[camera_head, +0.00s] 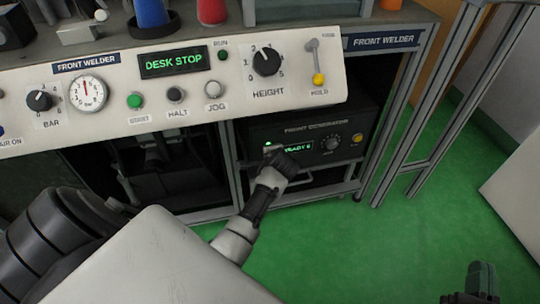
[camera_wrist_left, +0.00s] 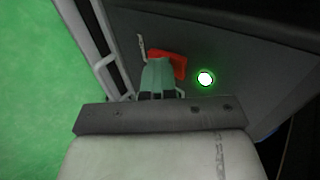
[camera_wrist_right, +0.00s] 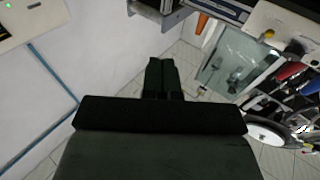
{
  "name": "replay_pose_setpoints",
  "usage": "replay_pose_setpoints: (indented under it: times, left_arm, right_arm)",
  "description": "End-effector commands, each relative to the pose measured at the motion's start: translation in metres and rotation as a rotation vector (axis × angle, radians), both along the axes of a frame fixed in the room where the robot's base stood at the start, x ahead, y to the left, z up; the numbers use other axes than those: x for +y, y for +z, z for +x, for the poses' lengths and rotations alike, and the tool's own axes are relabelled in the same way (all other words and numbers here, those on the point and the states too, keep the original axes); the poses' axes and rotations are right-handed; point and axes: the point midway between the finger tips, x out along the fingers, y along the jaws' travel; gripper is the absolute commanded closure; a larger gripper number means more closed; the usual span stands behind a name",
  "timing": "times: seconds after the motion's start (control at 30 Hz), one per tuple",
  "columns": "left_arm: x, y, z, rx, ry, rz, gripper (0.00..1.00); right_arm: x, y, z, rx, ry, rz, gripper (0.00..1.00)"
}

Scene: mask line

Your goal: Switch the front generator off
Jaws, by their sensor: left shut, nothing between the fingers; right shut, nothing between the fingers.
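The front generator (camera_head: 347,127) is a dark box on the shelf under the front welder desk. Its green display (camera_head: 298,147) is lit and partly covered by my left arm. My left gripper (camera_head: 275,153) is at the left part of its panel. In the left wrist view the shut fingers (camera_wrist_left: 158,76) overlap a red switch (camera_wrist_left: 172,60); I cannot tell whether they touch it. A green lamp (camera_wrist_left: 205,78) glows beside it. My right gripper (camera_head: 481,279) is shut and empty, low at the right, away from the generator.
The desk panel (camera_head: 215,75) overhangs the generator, with knobs, buttons and a "DESK STOP" display (camera_head: 174,61). A grey frame post (camera_head: 398,120) stands right of the generator. The green floor (camera_head: 370,240) in front is clear.

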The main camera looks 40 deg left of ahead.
Motion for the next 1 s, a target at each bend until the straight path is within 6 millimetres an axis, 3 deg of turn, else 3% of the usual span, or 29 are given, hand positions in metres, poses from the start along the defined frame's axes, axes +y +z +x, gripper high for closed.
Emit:
replay_pose_setpoints:
  times: [0.33, 0.8, 1.0]
  left_arm:
    - [0.002, 0.008, 0.002, -0.008, 0.002, 0.005, 1.0]
    - [0.002, 0.007, 0.001, -0.006, 0.001, 0.004, 1.0]
    - [0.003, 0.009, -0.001, -0.003, 0.001, 0.003, 1.0]
  right_arm:
    - [-0.003, -0.014, 0.0, 0.115, -0.007, -0.03, 1.0]
    - [-0.003, -0.017, -0.001, 0.142, -0.008, -0.037, 1.0]
    - [-0.009, -0.038, -0.006, 0.312, -0.02, -0.08, 1.0]
